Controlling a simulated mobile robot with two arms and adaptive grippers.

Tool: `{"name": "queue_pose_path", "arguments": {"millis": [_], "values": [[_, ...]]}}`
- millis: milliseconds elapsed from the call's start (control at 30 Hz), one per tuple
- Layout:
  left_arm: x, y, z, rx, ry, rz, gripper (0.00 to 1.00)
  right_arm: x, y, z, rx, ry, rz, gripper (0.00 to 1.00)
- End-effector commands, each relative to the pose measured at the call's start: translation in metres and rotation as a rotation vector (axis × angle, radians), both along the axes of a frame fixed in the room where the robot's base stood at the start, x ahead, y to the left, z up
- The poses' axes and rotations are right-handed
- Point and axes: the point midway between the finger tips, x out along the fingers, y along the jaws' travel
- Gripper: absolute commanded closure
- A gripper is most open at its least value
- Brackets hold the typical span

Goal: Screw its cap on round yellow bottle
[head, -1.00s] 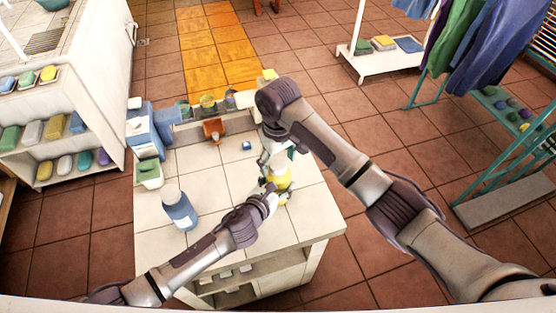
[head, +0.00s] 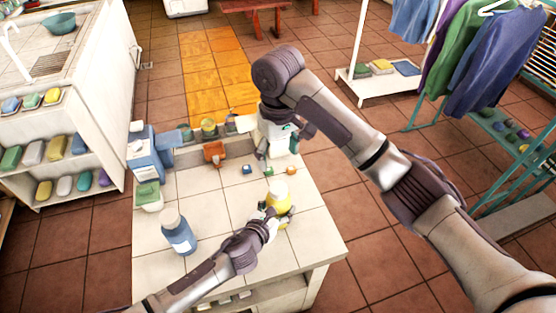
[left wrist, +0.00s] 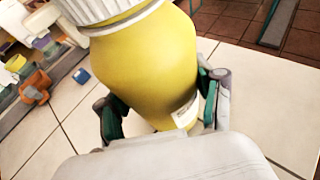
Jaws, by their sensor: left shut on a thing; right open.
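The round yellow bottle (head: 280,201) stands upright on the tiled table. In the left wrist view it fills the middle (left wrist: 145,65), with a white ribbed cap (left wrist: 105,10) on its top, cut by the frame edge. How tightly the cap sits cannot be told. My left gripper (head: 273,214) is shut on the bottle's body, with its fingers on both sides in the left wrist view (left wrist: 165,105). My right gripper (head: 278,150) is open, beyond the bottle and apart from it; its fingers are partly hidden.
A blue bottle (head: 179,233) stands at the left of the tabletop (head: 215,205). Small blue (head: 247,169), green and orange blocks lie behind the yellow bottle. An orange-brown item (head: 214,152) and several small containers line the back. A blue dispenser (head: 146,152) stands back left.

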Motion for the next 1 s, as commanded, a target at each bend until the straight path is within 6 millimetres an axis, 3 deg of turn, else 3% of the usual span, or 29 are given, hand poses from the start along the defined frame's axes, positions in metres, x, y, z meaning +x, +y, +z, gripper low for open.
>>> {"name": "queue_pose_path", "arguments": {"millis": [200, 233, 400, 767, 1000], "values": [[0.000, 0.000, 0.000, 0.000, 0.000, 0.000, 1.00, 0.000, 0.000, 0.000, 0.000, 0.000, 0.000, 0.24], [0.000, 0.000, 0.000, 0.000, 0.000, 0.000, 0.32, 0.000, 0.000, 0.000, 0.000, 0.000, 0.000, 0.24], [0.000, 0.000, 0.000, 0.000, 0.000, 0.000, 0.04, 0.000, 0.000, 0.000, 0.000, 0.000, 0.000, 0.24], [-0.001, 0.001, 0.001, 0.000, 0.000, 0.000, 0.04, 0.000, 0.000, 0.000, 0.000, 0.000, 0.000, 0.24], [-0.027, 0.014, 0.012, 0.001, 0.001, -0.002, 0.04, 0.000, 0.000, 0.000, 0.000, 0.000, 0.000, 0.24]]}}
